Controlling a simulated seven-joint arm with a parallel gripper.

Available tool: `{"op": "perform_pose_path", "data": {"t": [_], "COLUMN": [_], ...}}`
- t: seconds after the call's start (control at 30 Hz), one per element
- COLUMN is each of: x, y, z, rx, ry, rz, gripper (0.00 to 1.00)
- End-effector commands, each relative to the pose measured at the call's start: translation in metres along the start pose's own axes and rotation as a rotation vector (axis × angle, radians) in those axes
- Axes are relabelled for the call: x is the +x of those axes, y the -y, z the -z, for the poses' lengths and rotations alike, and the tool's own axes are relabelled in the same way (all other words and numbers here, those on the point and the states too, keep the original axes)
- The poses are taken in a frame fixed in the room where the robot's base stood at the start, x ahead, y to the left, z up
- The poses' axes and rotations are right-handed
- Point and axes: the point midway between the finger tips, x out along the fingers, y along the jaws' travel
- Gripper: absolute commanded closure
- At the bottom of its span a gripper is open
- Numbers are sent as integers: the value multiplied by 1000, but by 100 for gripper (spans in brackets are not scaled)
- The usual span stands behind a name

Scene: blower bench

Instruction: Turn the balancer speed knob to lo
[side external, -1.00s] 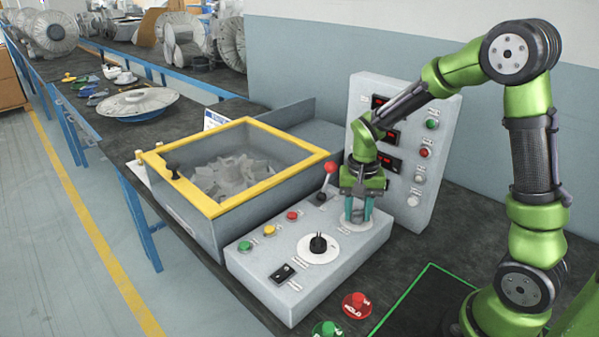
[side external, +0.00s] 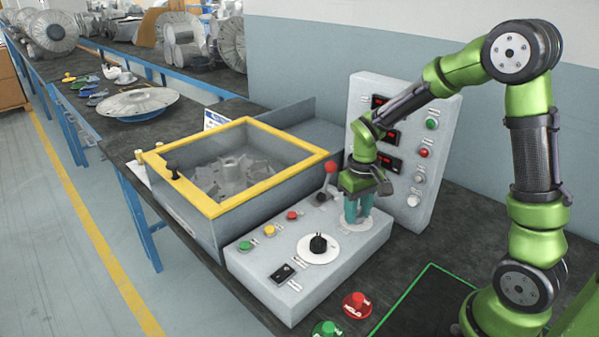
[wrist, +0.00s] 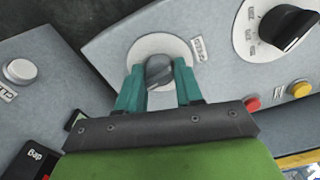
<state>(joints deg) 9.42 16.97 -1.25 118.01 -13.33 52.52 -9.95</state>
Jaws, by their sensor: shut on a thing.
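In the wrist view, the dark grey speed knob (wrist: 158,72) sits on a round white dial (wrist: 143,47) on the grey control box, with a label that appears to read SPEED beside it. My gripper (wrist: 158,66) points down at the box, its two teal fingers on either side of the knob, shut on it. In the side external view, my gripper (side external: 357,217) is over the box's back right part and hides the knob; only part of the white dial (side external: 372,224) shows. I cannot read the knob's setting or the lo mark.
A larger black knob on a white dial (side external: 318,243) is nearby, also in the wrist view (wrist: 290,28). A red-tipped lever (side external: 330,168) stands close to my gripper. Green, yellow and red buttons line the box. The upright display panel (side external: 430,150) stands just behind.

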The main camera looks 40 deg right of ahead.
Motion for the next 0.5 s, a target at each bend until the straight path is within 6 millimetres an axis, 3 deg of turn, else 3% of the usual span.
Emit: {"op": "perform_pose_path", "data": {"t": [0.5], "x": [-1], "y": [0], "z": [1], "rx": [-253], "ry": [-2], "rz": [-1], "gripper": [95]}}
